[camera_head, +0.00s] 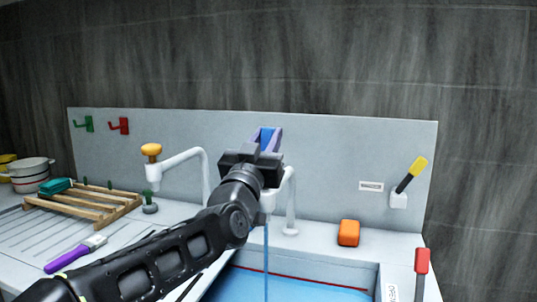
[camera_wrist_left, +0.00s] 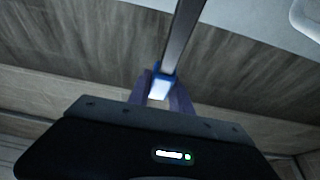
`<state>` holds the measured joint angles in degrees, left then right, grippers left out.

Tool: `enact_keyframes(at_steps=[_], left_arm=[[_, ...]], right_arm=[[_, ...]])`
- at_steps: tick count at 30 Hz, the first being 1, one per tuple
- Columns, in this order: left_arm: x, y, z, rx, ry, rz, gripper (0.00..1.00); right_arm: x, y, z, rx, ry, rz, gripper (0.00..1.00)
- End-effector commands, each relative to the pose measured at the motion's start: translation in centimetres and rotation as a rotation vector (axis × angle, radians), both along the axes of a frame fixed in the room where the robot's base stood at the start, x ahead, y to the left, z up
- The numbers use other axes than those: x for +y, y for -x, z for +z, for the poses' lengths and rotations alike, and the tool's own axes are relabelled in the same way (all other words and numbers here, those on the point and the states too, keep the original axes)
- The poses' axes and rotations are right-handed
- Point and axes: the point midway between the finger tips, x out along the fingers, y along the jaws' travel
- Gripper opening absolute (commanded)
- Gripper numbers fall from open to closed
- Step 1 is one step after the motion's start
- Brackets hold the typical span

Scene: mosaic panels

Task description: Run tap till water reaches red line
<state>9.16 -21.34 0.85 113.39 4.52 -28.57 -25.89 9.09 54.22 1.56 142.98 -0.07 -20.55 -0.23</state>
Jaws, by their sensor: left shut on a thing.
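My left gripper (camera_head: 268,138) is raised above the tap and shut on its blue handle (camera_head: 265,134). The handle also shows between the fingers in the left wrist view (camera_wrist_left: 162,76). The white tap (camera_head: 291,205) is partly hidden behind my gripper and arm. A thin blue stream of water (camera_head: 266,262) falls into the basin. Blue water (camera_head: 290,291) lies in the basin (camera_head: 345,272), and the red line (camera_head: 320,282) shows along its back wall. The water's edge appears close to the line; the exact gap is hard to tell. My right gripper is not in view.
An orange block (camera_head: 348,233) sits on the rim behind the basin. A yellow-handled lever (camera_head: 411,175) is on the back panel, and a red-handled lever (camera_head: 421,262) stands at right. A wooden rack (camera_head: 85,208) and purple brush (camera_head: 75,255) lie at left.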

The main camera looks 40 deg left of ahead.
Motion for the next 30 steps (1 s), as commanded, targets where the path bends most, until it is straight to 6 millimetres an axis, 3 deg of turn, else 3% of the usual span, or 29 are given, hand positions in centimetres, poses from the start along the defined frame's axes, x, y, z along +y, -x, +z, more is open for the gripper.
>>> enact_keyframes(at_steps=[7, 8, 15, 24, 30], left_arm=[[0.0, -0.1, 0.0, 0.004, 0.001, -0.001, 0.00], [0.0, -0.1, 0.0, 0.004, 0.001, -0.001, 0.28], [0.0, -0.1, 0.0, 0.004, 0.001, -0.001, 0.47], [0.0, 0.1, -0.1, 0.003, 0.001, -0.001, 0.47], [-0.6, 1.8, -0.8, 0.002, 0.001, 0.000, 0.47]], right_arm=[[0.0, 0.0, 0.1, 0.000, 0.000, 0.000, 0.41], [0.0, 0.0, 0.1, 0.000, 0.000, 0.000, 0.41], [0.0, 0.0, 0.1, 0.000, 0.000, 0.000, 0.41], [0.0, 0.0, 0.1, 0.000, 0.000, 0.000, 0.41], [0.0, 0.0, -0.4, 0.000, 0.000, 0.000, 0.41]])
